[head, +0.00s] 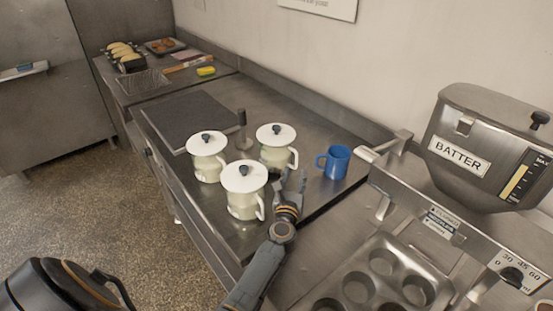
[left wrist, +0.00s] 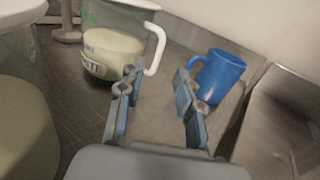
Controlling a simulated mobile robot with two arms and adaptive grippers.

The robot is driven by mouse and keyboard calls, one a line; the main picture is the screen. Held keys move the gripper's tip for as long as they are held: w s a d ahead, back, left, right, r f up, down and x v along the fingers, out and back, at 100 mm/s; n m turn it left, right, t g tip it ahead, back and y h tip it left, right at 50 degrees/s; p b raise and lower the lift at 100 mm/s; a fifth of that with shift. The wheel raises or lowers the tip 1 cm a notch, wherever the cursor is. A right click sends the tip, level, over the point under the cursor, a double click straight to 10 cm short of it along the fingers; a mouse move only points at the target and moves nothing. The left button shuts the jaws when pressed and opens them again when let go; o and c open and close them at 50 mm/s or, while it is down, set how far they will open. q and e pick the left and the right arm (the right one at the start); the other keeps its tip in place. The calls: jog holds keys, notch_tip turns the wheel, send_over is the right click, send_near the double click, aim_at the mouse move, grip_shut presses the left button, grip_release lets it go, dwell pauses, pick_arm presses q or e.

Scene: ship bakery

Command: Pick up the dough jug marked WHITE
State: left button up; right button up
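Three lidded cream jugs stand upright on the steel counter. The back right jug (head: 277,157) appears to be the one whose label ends in "ITE" in the left wrist view (left wrist: 103,55); its white handle (left wrist: 155,48) faces right. The front jug (head: 243,206) is close at the left edge of the left wrist view (left wrist: 18,110). The left jug (head: 207,166) shows no readable label. My left gripper (head: 290,183) is open and empty, just in front of the back right jug's handle. Its spread fingers show in the left wrist view (left wrist: 158,85), apart from the handle.
A blue mug (head: 334,162) stands right of the left gripper, close to its right finger in the left wrist view (left wrist: 220,77). The batter machine (head: 470,150) and muffin tin (head: 383,262) are at the right. A dark mat (head: 193,117) lies behind the jugs.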

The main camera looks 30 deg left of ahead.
aim_at(296, 161)
pick_arm(q)
jog(key=shift+x, duration=0.75)
jog(key=b+x, duration=0.1)
jog(key=x, duration=0.1)
jog(key=b+x, duration=0.1)
jog(key=x, duration=0.1)
jog(key=shift+w+a+f, duration=0.1)
jog(key=shift+f, duration=0.15)
jog(key=shift+w+a, duration=0.2)
jog(key=shift+w, duration=0.25)
jog(key=shift+s+r, duration=0.1)
jog(key=shift+s, duration=0.05)
grip_shut()
jog(key=shift+r, duration=0.15)
